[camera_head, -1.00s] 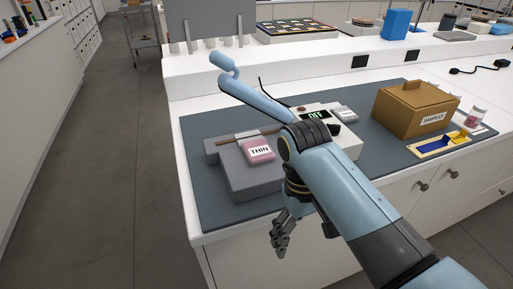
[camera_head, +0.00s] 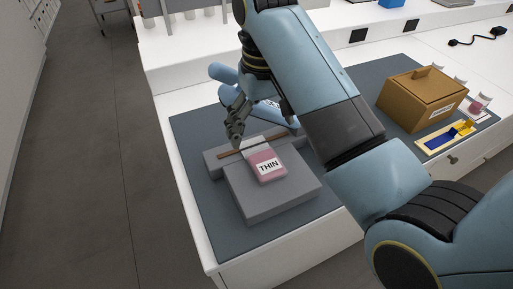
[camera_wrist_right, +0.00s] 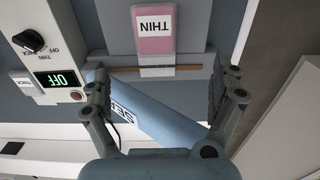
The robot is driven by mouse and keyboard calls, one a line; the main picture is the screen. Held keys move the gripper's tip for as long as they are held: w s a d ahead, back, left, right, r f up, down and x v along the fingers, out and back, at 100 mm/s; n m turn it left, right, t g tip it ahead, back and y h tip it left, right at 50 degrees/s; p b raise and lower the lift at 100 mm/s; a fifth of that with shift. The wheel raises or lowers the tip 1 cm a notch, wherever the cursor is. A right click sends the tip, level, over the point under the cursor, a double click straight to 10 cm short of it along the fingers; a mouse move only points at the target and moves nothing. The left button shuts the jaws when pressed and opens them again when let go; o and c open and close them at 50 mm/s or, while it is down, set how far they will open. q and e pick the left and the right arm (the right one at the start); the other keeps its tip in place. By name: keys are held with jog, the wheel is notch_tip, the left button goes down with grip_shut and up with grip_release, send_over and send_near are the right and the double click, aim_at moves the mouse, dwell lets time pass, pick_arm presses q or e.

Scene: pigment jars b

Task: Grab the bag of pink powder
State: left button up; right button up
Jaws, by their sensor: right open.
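The bag of pink powder (camera_head: 266,167), with a white THIN label, lies flat on a grey block on the dark mat. It also shows at the top of the right wrist view (camera_wrist_right: 155,42). My right gripper (camera_head: 237,138) hangs just behind and left of the bag, above the thin brown strip along the block. In the wrist view my right gripper (camera_wrist_right: 163,85) is open with nothing between its fingers. The bag lies beyond the fingertips, apart from them. My left gripper is not in view.
A light blue lever (camera_wrist_right: 155,112) with partly hidden lettering stands close by my right gripper. A control box (camera_wrist_right: 58,62) with a knob and an OFF display is beside it, near a THICK label (camera_wrist_right: 24,84). A brown box (camera_head: 424,97) and a yellow-blue tray (camera_head: 447,137) stand at the right.

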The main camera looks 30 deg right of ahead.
send_over(265, 160)
jog(key=f, duration=0.4)
jog(key=shift+a+f, duration=0.3)
jog(key=shift+f+p, duration=0.3)
jog(key=f, duration=0.3)
jog(key=f+p, duration=0.1)
jog(key=shift+d+f, duration=0.35)
jog(key=shift+f, duration=0.05)
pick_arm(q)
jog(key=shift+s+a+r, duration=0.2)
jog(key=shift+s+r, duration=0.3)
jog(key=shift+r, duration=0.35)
pick_arm(e)
jog(key=c, duration=1.4)
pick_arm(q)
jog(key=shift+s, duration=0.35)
pick_arm(e)
jog(key=shift+r, duration=0.15)
